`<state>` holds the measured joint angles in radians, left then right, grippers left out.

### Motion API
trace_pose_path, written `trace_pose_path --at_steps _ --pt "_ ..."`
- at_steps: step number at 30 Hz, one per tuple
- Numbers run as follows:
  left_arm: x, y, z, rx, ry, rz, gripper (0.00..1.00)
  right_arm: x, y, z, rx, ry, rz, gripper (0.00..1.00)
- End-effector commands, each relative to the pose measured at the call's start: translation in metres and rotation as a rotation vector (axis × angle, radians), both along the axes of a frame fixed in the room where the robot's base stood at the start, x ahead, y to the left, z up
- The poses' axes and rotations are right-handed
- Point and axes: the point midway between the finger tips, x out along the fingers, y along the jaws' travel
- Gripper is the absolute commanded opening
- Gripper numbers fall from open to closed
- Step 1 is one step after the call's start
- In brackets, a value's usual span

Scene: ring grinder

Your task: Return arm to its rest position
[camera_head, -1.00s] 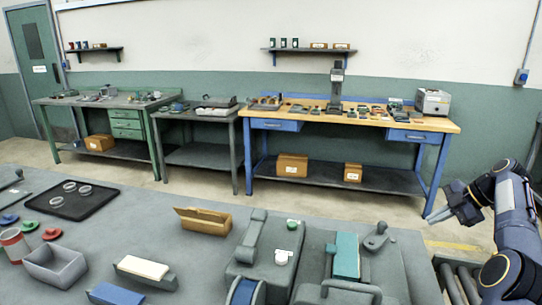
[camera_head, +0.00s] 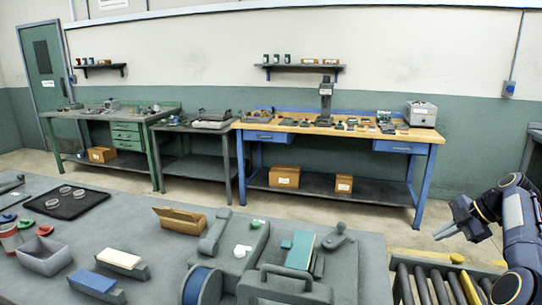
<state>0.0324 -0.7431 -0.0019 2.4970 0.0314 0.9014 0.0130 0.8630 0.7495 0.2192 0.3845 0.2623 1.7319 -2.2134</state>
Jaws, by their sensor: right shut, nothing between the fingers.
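My right gripper (camera_head: 462,216) is at the right side of the head view, raised beside the roller conveyor and past the right edge of the grey workbench (camera_head: 372,262). Its fingers point left, are shut and hold nothing. The dark arm with yellow bands comes in from the right edge. My left gripper is not in view. A grey machine (camera_head: 232,262) with a blue wheel (camera_head: 202,286) stands at the front of the bench, beside a unit with a teal block (camera_head: 300,250).
The roller conveyor (camera_head: 440,283) lies below my right arm. A black tray with rings (camera_head: 66,203), a grey bin (camera_head: 44,256) and a wooden box (camera_head: 180,218) are on the bench. A wooden-topped blue table (camera_head: 345,133) stands at the back. Floor between is clear.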

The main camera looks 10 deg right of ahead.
Motion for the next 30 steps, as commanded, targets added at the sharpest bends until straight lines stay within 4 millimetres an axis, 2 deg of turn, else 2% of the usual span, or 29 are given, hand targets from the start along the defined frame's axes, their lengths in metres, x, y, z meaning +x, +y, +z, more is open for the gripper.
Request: trace_pose_path --at_steps 11,17,20,23,26,30 --pt "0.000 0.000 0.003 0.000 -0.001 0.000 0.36 0.007 0.048 0.033 0.046 0.085 -0.105 0.00" --pt "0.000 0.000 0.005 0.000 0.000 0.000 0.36 0.003 0.095 0.058 0.087 0.165 -0.219 0.00" --pt "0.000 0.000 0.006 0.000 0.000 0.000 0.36 -0.006 0.125 0.071 0.114 0.213 -0.302 0.00" --pt "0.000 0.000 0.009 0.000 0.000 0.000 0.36 -0.023 0.165 0.084 0.149 0.268 -0.412 0.00" --pt "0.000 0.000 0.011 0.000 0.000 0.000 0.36 -0.053 0.212 0.091 0.200 0.332 -0.558 0.00" --pt "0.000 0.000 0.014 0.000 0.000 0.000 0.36 -0.107 0.270 0.083 0.290 0.406 -0.777 0.00"
